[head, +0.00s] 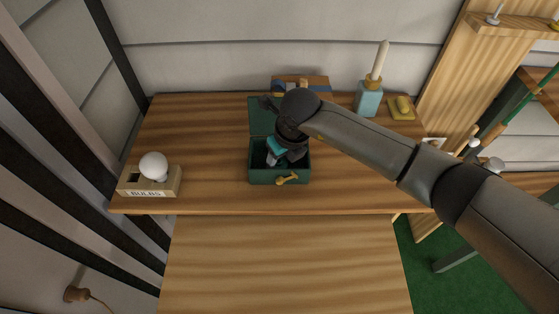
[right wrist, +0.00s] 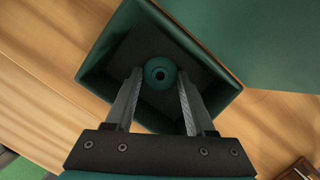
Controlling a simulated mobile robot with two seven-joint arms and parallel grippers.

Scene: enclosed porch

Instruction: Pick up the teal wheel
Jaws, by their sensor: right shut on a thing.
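The teal wheel (right wrist: 160,74), a small round piece with a dark hole in its middle, is between the two fingers of my right gripper (right wrist: 160,86) in the right wrist view. The fingers are shut on it, one on each side. In the head view my right gripper (head: 271,160) reaches down into an open dark green box (head: 260,176) on the wooden table. The box also shows around the wheel in the right wrist view (right wrist: 105,45). In the head view the wheel itself cannot be made out. My left gripper is not in view.
A bulb box (head: 150,190) with a white bulb (head: 153,165) stands at the table's left. A blue bottle-like holder (head: 368,100) with a pale stick and a yellow object (head: 402,108) stand at the back right.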

